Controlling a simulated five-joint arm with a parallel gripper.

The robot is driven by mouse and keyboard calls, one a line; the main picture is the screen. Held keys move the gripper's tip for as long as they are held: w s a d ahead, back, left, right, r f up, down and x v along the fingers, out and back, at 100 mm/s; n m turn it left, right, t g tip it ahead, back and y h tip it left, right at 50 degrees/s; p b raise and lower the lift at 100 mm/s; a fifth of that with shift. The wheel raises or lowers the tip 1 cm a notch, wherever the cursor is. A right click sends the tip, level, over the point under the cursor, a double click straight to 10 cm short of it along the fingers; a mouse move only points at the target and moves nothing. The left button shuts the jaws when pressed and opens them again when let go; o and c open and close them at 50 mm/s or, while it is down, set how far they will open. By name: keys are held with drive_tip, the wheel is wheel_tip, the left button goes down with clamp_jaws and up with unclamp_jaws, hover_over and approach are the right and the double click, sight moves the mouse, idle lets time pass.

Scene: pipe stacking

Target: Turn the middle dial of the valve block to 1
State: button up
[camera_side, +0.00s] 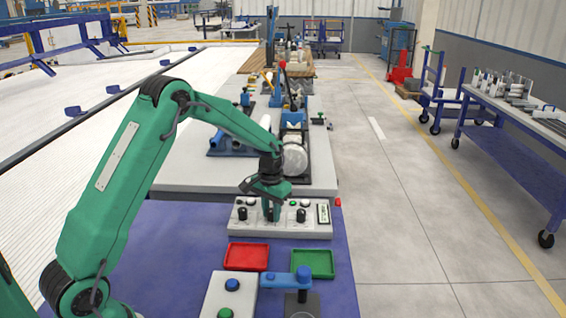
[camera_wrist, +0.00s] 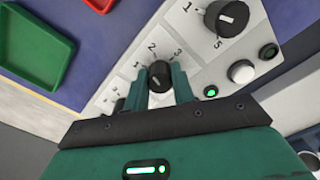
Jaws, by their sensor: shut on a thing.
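The white valve block (camera_side: 282,226) lies across the far end of the blue mat. Its middle dial (camera_wrist: 160,76) is a black knob with a short pale mark, seen close up in the wrist view. The numbers 2 and 3 show beside it; which number the mark points at is not clear. My gripper (camera_wrist: 160,84) is shut on this dial, one green finger on each side.
A red tray (camera_side: 247,269) and a green tray (camera_side: 330,277) lie just in front of the block. A pale box with buttons (camera_side: 222,300) and a blue lever (camera_side: 285,280) are nearer. A large black knob (camera_wrist: 225,18) and a white button (camera_wrist: 241,71) sit near my fingers.

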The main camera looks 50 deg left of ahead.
drive_tip(key=n, duration=0.4)
drive_tip(key=shift+n, duration=0.3)
drive_tip(key=shift+r+n, duration=0.1)
drive_tip(key=shift+n, duration=2.2)
drive_tip(key=o, duration=1)
wheel_tip(320, 180, up, 7)
drive_tip(key=shift+r, duration=0.4)
drive_tip(key=shift+r, duration=0.1)
